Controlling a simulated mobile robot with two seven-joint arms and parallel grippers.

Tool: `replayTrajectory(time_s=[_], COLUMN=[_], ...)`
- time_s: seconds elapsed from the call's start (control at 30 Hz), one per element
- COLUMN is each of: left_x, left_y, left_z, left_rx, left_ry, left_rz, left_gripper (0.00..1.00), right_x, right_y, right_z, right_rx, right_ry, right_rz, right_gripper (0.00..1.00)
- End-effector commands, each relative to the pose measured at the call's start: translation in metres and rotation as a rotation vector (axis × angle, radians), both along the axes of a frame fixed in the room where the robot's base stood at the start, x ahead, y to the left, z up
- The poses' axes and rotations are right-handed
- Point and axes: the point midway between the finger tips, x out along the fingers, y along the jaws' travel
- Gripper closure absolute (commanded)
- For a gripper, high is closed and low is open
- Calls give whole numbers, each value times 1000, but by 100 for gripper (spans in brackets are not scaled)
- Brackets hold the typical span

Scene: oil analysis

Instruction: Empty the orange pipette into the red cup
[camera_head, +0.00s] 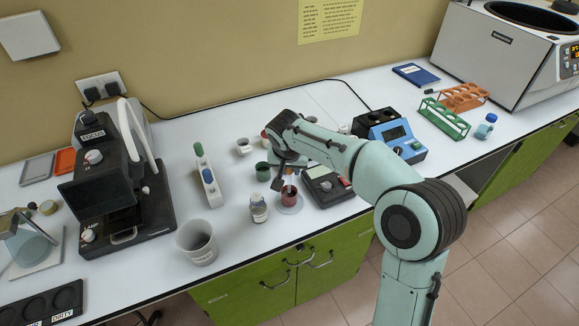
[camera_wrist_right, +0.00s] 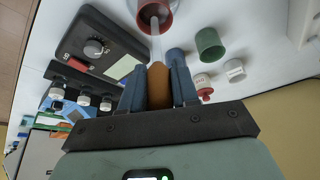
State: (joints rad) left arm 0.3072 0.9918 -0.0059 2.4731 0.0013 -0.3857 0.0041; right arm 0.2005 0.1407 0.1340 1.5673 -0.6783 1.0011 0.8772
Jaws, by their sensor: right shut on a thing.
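My right gripper (camera_head: 284,178) points down over the bench in the head view. In the right wrist view my right gripper (camera_wrist_right: 158,88) is shut on the orange bulb of the pipette (camera_wrist_right: 158,77). The pipette's pale, translucent stem points at the red cup (camera_wrist_right: 168,7), with its tip at or inside the mouth; the exact depth is unclear. In the head view the red cup (camera_head: 291,198) stands on a pale round base just below the gripper, and the orange bulb is hard to make out. My left gripper is not in view.
A green cup (camera_head: 263,170) stands close left of the red cup, a small labelled bottle (camera_head: 258,209) in front-left. A black device with a dial (camera_head: 326,184) sits close right. A large grey beaker (camera_head: 197,242) and microscope (camera_head: 117,185) stand farther left.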

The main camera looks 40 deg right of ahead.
Motion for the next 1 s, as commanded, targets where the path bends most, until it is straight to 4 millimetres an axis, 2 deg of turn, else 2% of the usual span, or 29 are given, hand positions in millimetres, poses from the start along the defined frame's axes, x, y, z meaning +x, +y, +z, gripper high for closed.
replayTrajectory(time_s=[0.33, 1.0], left_x=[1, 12], left_y=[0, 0], left_z=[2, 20], left_rx=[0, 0], left_ry=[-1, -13], left_rz=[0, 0], left_gripper=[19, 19], right_x=[0, 0], right_y=[0, 0], right_z=[3, 31], right_rx=[0, 0], right_ry=[0, -1], right_rz=[0, 0], right_gripper=[100, 100])
